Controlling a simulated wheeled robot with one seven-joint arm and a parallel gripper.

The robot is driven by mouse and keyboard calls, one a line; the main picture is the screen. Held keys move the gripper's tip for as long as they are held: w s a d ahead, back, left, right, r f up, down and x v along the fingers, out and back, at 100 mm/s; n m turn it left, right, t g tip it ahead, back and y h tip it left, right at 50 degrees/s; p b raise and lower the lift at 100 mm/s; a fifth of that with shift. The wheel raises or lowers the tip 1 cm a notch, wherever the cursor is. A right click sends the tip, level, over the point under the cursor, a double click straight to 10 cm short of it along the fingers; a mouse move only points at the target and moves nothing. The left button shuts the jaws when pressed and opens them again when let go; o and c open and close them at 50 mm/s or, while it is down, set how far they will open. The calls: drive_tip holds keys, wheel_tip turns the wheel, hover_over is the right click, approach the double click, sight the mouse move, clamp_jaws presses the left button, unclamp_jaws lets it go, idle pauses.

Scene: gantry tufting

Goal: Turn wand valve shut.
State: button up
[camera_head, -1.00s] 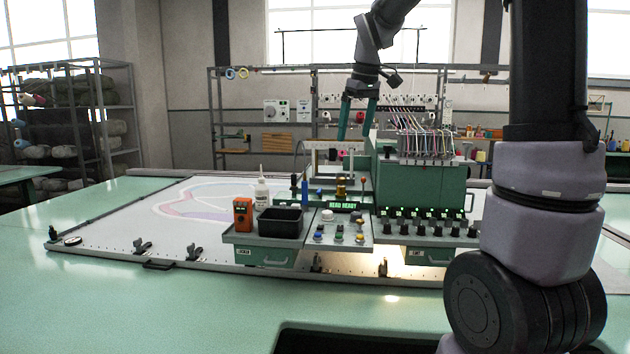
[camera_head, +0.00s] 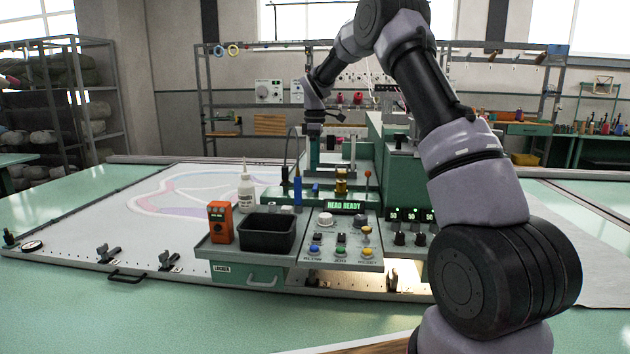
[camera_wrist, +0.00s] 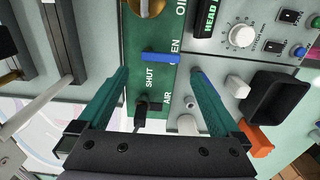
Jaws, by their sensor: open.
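The valve shows in the wrist view as a blue lever (camera_wrist: 160,58) on a green panel. It lies crosswise, beside the word SHUT and partly over another label ending in EN; AIR is printed nearby. In the head view a small blue piece (camera_head: 316,188), likely this lever, stands left of the brass fitting. My gripper (camera_wrist: 160,74) is open, its two green fingers apart on either side of the panel strip. The lever is just beyond the fingertips, with nothing held between them. I cannot tell whether a fingertip touches it.
A blue-handled wand (camera_head: 297,190) stands close left of the valve. A white bottle (camera_head: 247,188), black bin (camera_head: 268,233) and orange device (camera_head: 220,222) are further left. The button panel (camera_head: 340,252) lies in front. A brass fitting (camera_head: 341,183) is close right.

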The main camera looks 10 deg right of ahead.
sight(315, 186)
wheel_tip(315, 186, down, 7)
idle(0.3)
drive_tip(key=c, duration=1.1)
drive_tip(key=shift+c, duration=0.2)
